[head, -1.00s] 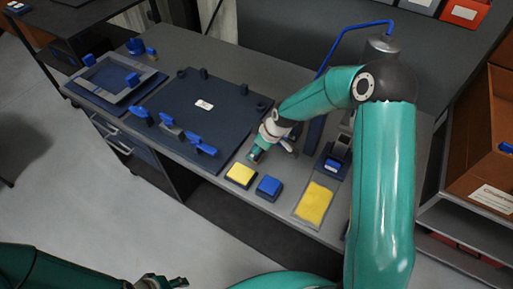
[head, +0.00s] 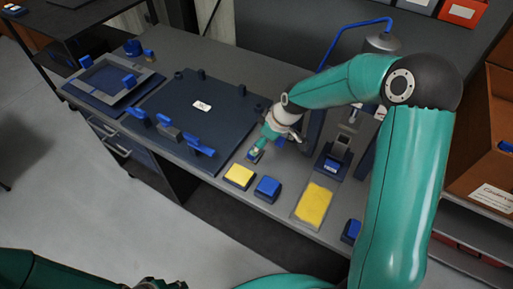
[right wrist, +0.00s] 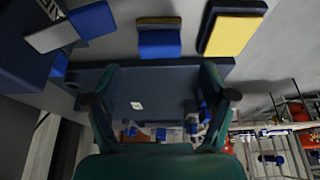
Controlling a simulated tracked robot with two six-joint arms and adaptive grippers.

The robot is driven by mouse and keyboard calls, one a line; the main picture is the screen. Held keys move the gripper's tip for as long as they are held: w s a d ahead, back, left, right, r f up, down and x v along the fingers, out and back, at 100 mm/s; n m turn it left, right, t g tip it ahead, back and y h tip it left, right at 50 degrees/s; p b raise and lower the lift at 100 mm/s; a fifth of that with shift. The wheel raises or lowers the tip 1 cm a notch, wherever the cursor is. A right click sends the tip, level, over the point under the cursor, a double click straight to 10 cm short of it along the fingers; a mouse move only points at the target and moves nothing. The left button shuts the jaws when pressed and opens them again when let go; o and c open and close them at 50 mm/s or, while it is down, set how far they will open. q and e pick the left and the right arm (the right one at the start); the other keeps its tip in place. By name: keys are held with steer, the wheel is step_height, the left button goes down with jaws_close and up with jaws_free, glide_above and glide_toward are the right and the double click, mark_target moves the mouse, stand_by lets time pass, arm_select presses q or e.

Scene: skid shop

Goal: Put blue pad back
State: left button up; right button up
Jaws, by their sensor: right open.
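A blue pad (head: 268,188) lies on the bench's front part, beside a yellow pad (head: 239,175). The yellow pad also shows in the right wrist view (right wrist: 235,33). A small blue block with a tan edge (right wrist: 159,42) lies beyond my fingertips in that view; it seems to be the small piece behind the yellow pad in the head view (head: 254,156). My right gripper (head: 264,141) is open, just above and behind that piece, with nothing between its fingers. My left gripper (head: 160,284) is at the bottom edge, partly cut off, its jaws unclear.
A dark board (head: 190,95) with a white label and blue clamps covers the bench's middle. A yellow-filled tray (head: 314,204) and a dark fixture (head: 333,160) stand to the right. Another blue block (head: 352,230) sits near my right arm. A frame (head: 110,78) lies at left.

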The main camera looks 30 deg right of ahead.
steer(key=v, duration=0.5)
steer(key=shift+s+d+r, duration=0.1)
steer(key=shift+r, duration=0.2)
